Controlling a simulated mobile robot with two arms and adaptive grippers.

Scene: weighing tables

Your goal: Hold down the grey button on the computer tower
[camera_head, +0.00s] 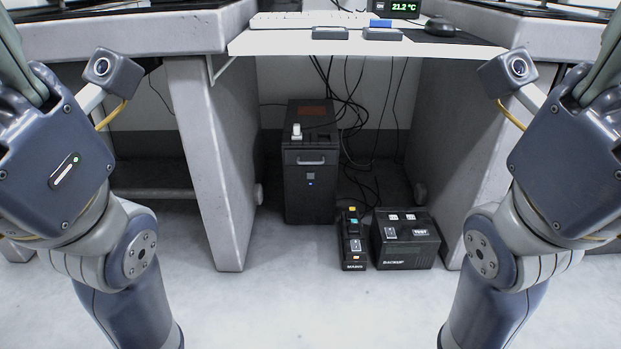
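The black computer tower (300,207) stands on the floor under the desk, near the middle of the view. Its front has a light handle bar, a small grey square button (310,174) and a small blue light just below that. My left gripper (22,75) and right gripper (598,78) are raised at the left and right edges, nearer to me and well apart from the tower. Their fingertips are cut off by the frame, so I cannot tell whether they are open or shut. Nothing touches the button.
A black box marked BACKUP (405,255) and a narrow black power strip (352,235) stand right of the tower. Cables hang behind. Grey desk legs (215,170) flank the space, and a white shelf (290,42) spans above. The floor in front is clear.

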